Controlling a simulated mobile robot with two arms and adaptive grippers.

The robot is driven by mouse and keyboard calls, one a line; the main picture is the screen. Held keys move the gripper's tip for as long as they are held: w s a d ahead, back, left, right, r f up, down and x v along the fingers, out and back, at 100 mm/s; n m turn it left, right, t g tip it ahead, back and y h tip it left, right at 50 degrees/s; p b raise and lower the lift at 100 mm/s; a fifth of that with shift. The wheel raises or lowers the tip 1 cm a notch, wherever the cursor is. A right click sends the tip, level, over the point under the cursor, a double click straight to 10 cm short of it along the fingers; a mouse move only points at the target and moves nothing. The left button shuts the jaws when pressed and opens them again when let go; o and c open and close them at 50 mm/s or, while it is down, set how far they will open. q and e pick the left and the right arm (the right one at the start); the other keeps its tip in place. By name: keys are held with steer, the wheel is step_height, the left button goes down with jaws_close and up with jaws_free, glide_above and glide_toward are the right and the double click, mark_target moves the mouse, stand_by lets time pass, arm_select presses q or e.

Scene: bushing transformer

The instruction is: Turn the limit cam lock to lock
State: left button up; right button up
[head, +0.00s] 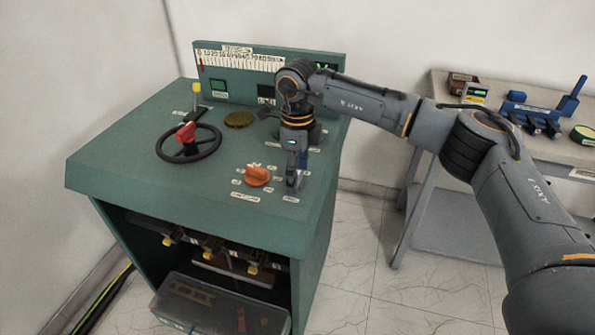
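A green control console (110,160) stands at the left. On its sloped top are an orange knob (257,175) with small labels around it, and a black handwheel (211,150) with a red part (186,132) at its hub. The labels are too small to read, so I cannot tell which control is the limit cam lock. My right gripper (293,186) points down at the console top, just right of the orange knob and apart from it. Its fingers look close together; whether they hold something is unclear. My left gripper is not in view.
A back panel with a scale (240,58) rises behind the controls. A brass disc (239,119) lies near it. A clear bin (220,310) sits below in the open cabinet. A grey bench (460,180) with tools stands right. Tiled floor lies between.

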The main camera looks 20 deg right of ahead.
steer(key=shift+r, duration=0.3)
step_height(320, 180, up, 11)
steer(key=shift+r, duration=0.2)
steer(key=shift+f, duration=0.1)
stand_by(0.3)
